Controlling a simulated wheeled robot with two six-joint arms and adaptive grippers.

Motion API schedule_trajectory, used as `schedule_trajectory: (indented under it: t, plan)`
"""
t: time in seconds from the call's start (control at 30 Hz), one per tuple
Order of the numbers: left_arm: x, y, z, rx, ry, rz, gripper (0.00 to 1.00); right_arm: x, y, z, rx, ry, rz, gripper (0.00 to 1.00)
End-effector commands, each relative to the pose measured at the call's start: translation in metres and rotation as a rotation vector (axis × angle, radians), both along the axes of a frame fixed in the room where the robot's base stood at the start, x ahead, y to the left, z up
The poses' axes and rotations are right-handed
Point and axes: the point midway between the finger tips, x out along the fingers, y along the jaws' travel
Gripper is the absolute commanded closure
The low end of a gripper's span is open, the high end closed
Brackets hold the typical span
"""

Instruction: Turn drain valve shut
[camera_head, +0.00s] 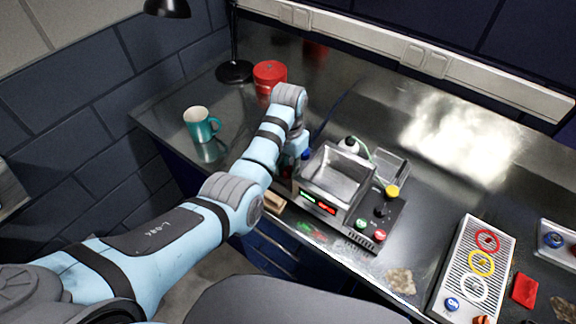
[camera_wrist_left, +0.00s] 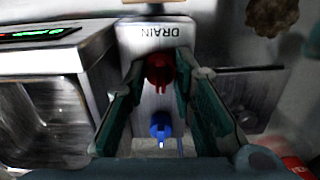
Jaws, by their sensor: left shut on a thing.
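In the left wrist view, a red drain valve knob (camera_wrist_left: 160,72) sits on a pale panel (camera_wrist_left: 148,42) marked DRAIN, which appears upside down. My left gripper (camera_wrist_left: 162,74) has its two green-lined fingers on either side of the red knob and is shut on it. A blue knob (camera_wrist_left: 161,126) lies below the red one in this picture, between the fingers' lengths. In the head view, my left arm reaches to the left side of the metal basin unit (camera_head: 336,176); the wrist hides the red knob and most of the gripper. My right gripper is not in view.
A teal mug (camera_head: 202,125), a red canister (camera_head: 270,76) and a lamp base (camera_head: 234,71) stand left and behind the arm. A ring panel (camera_head: 476,262) lies at right. The bench behind is mostly clear.

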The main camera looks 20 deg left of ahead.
Motion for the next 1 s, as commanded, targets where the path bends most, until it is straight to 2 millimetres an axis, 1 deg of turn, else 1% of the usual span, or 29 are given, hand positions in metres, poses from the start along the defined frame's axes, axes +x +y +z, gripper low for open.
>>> schedule_trajectory:
  t: [0.03,0.23,0.27,0.3,0.4,1.0]
  plan:
    - [-0.0035,0.0,-0.0038,0.0,0.013,0.0,1.0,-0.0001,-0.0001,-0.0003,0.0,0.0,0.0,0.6]
    - [-0.0035,0.0,-0.0038,0.0,0.013,-0.001,1.0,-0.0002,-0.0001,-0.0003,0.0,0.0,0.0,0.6]
    - [-0.0035,0.0,-0.0038,0.0,0.013,-0.001,0.75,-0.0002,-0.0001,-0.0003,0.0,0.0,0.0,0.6]
    - [-0.0034,0.0,-0.0037,0.0,0.013,-0.002,0.69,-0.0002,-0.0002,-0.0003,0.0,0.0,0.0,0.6]
    - [-0.0026,0.0,-0.0028,0.0,0.01,-0.002,0.55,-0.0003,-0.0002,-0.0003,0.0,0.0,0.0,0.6]
    - [-0.0003,-0.0011,-0.0001,-0.003,0.001,-0.004,0.55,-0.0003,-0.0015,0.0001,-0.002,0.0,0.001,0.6]
